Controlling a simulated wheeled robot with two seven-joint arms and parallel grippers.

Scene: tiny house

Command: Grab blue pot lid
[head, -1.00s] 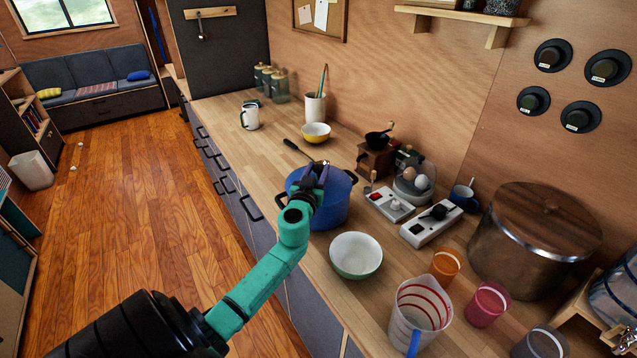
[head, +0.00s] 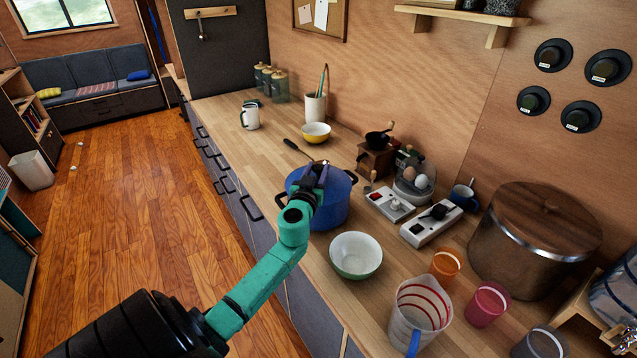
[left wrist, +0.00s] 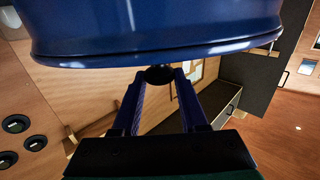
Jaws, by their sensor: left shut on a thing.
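The blue pot (head: 326,212) stands on the wooden counter with its blue lid (head: 341,180) on top. Dark side handles show at the pot's rim. My left gripper (head: 317,169) reaches over the lid from the near left and covers part of it. In the left wrist view its two blue fingers (left wrist: 159,78) are closed around the lid's dark knob (left wrist: 160,72). The blue surface (left wrist: 160,30) of the lid and pot fills the top of that view. My right gripper is not in view.
A white-green bowl (head: 356,256) stands close in front of the pot. Two grey-white switch units (head: 390,204) and an egg cooker (head: 412,187) are to its right. A measuring jug (head: 420,315), cups and a large lidded pot (head: 535,238) crowd the right. The counter at the far left is clearer.

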